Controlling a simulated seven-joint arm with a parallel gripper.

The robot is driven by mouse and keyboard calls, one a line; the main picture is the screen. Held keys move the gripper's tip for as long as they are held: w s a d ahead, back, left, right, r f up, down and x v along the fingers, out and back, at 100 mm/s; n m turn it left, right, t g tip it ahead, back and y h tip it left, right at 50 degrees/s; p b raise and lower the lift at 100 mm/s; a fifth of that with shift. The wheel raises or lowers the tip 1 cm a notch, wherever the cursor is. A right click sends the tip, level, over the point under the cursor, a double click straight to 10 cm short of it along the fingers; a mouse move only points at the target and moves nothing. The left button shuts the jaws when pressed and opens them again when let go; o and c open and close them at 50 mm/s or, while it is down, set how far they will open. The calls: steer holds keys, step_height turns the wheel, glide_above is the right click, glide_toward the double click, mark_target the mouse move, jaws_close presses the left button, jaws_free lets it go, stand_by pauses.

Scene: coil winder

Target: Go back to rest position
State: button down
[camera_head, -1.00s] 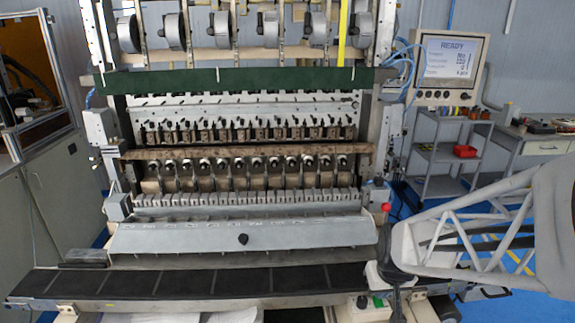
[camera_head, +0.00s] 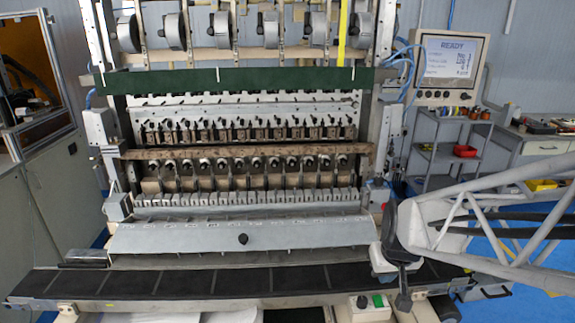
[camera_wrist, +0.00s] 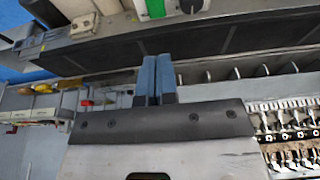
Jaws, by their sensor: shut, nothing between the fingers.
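My gripper (camera_wrist: 155,62) shows in the wrist view as two blue fingers pressed side by side, with nothing between them. In the head view my arm comes in from the right, and its dark end hangs beside the right end of the coil winder (camera_head: 240,235). The fingers cannot be made out clearly there.
A long black ledge (camera_head: 180,283) runs along the winder's front. A control box with a green button (camera_head: 370,308) sits below its right end. A monitor reading READY (camera_head: 448,66) hangs at upper right. A shelf trolley (camera_head: 440,155) and a workbench stand behind at right.

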stand_by(0.3)
steer(key=s+a+r, duration=0.3)
steer(key=s+r, duration=0.2)
steer(key=s, duration=0.2)
steer(key=s+a+r, duration=0.3)
steer(key=s+r, duration=0.2)
steer(key=s, duration=0.1)
steer(key=shift+s+a+g, duration=0.3)
steer(key=shift+s+g, duration=0.1)
stand_by(0.6)
